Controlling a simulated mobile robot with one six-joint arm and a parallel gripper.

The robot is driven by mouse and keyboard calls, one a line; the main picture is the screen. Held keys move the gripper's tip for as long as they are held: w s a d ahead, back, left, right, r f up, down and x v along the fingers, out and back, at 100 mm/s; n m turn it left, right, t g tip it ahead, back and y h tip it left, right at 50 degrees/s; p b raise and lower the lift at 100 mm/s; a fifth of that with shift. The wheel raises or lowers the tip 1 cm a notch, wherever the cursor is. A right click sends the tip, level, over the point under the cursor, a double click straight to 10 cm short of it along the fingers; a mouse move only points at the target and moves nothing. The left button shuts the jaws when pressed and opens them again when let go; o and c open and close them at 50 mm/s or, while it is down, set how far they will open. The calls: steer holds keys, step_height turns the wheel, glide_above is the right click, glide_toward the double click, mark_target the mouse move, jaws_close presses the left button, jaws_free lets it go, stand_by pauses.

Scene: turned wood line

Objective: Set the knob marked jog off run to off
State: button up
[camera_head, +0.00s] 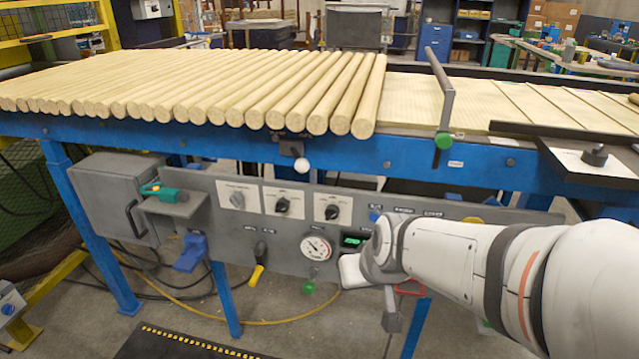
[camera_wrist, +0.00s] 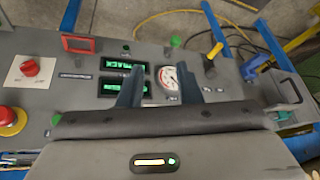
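Three selector knobs on white plates sit in a row on the grey control panel (camera_head: 220,222) in the head view: a left grey knob (camera_head: 237,200), a middle black knob (camera_head: 283,205) and a right dark knob (camera_head: 332,212). Their markings are too small to read, so I cannot tell which is jog off run. A red knob (camera_wrist: 31,68) on a white plate shows in the wrist view; its label is also unreadable. My gripper (camera_wrist: 162,88) is open and empty, its two fingers apart in front of the panel. In the head view my arm covers the panel's right part.
A round gauge (camera_head: 316,247), a green-lit display (camera_head: 352,241) and a yellow-handled lever (camera_head: 258,263) are on the panel. A red emergency button (camera_wrist: 9,117) sits at the wrist view's left. Wooden rods (camera_head: 200,85) lie on the blue-framed table (camera_head: 400,157) above.

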steer(key=o, duration=0.4)
steer(key=w+a+t+b, duration=0.1)
steer(key=w+a, duration=0.1)
steer(key=w, duration=0.1)
steer(key=w+a+f+t+b, duration=0.1)
steer(key=w+t, duration=0.1)
steer(key=w, duration=0.1)
steer(key=w+a+f+t+b, duration=0.1)
steer(key=w+a+t+b, duration=0.1)
steer(key=w, duration=0.1)
steer(key=shift+w+a+f+n+y, duration=0.2)
steer(key=shift+a+f+n+y, duration=0.1)
steer(key=shift+n+y, duration=0.1)
steer(key=shift+o, duration=0.2)
steer(key=m+t+h+b, duration=0.1)
steer(key=t+h+b, duration=0.6)
glide_toward(330, 218)
steer(key=w, duration=0.2)
steer(key=shift+m, duration=0.3)
steer(key=x, duration=0.2)
steer(key=b+x, duration=0.1)
steer(key=x, duration=0.1)
steer(key=b+x, duration=0.1)
steer(key=x, duration=0.1)
steer(key=shift+d, duration=0.3)
steer(key=shift+w+d, duration=0.1)
steer(key=shift+w, duration=0.5)
steer(key=c, duration=1)
